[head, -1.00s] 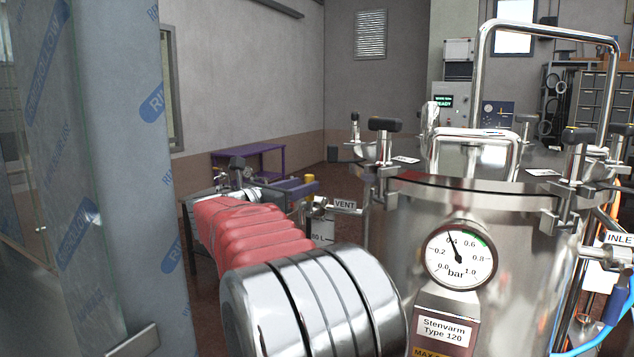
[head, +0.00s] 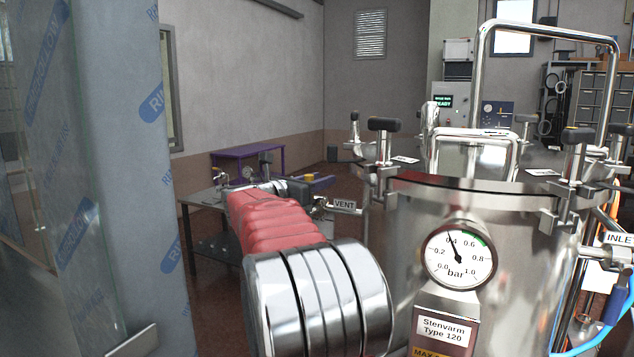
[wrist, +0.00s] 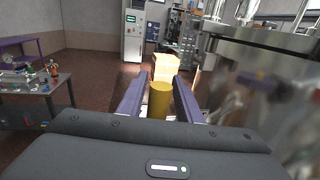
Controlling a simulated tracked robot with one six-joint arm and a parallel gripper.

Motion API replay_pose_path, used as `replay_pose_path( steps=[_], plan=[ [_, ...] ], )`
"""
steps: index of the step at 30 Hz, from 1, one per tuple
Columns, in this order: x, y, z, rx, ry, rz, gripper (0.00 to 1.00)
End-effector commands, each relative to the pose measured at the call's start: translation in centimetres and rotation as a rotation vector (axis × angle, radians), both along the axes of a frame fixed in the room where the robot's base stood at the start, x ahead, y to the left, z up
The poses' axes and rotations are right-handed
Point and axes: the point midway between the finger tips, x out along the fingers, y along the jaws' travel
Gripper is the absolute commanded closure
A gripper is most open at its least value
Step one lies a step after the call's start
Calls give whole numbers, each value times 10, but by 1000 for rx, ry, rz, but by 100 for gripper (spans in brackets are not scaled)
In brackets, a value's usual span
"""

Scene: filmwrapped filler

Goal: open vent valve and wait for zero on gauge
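The pressure gauge (head: 460,255) on the steel vessel (head: 520,300) has its needle near 0.4 bar. In the wrist view a yellow cylindrical knob (wrist: 159,101) stands between the two purple-blue fingers of my gripper (wrist: 160,92). Narrow gaps seem to show beside the knob, so the fingers look open around it. In the head view only the top of the yellow knob (head: 309,177) shows behind my gripper (head: 318,183). The valve stem below it is hidden.
A film-wrapped column (head: 120,180) stands close on the left. A grey table (head: 205,205) with small items is behind my arm, and a purple bench (head: 247,152) farther back. Clamps (head: 383,150) and a tall steel handle (head: 550,30) rise from the vessel lid.

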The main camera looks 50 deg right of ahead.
Motion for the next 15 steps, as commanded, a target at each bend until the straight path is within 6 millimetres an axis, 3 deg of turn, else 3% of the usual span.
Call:
replay_pose_path(
  steps=[13, 15],
  plan=[
    [0, 0, 0, 0, 0, -1, 100],
    [0, 0, 0, 1, 0, -1, 100]
  ],
)
